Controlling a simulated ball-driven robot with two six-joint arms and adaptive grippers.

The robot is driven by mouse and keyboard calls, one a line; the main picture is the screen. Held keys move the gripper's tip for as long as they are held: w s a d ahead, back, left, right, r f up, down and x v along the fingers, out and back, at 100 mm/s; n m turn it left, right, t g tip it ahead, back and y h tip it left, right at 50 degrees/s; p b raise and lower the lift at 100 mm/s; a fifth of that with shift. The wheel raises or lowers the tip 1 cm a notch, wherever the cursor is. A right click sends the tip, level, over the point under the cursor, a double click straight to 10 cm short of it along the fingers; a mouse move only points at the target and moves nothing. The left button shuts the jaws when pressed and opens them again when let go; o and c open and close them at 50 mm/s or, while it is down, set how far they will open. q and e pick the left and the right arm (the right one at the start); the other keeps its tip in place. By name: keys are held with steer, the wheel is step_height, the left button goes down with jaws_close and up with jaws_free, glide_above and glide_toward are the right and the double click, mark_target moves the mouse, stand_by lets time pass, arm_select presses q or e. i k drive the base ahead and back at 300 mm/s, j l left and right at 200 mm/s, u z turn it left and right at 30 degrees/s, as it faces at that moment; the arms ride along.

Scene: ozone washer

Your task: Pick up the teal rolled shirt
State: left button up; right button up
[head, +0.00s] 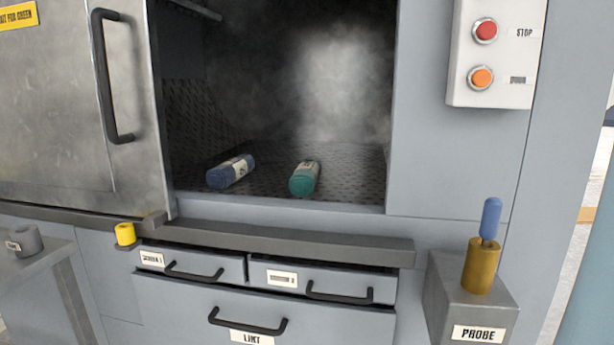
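The teal rolled shirt (304,181) lies on the perforated floor inside the open washer chamber, near the front sill. It has a pale label band near its far end. A blue rolled shirt (224,176) with a white label band lies to its left, apart from it. Neither of my grippers shows in the head view.
The metal door (70,110) stands slid to the left of the opening. A grey ledge (290,241) juts out below the opening, above labelled drawers. A blue-handled probe (490,220) stands in a brass holder (480,268) at right. A control box (495,55) hangs upper right.

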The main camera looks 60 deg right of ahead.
mark_target(302, 182)
steer(key=z, duration=1.75)
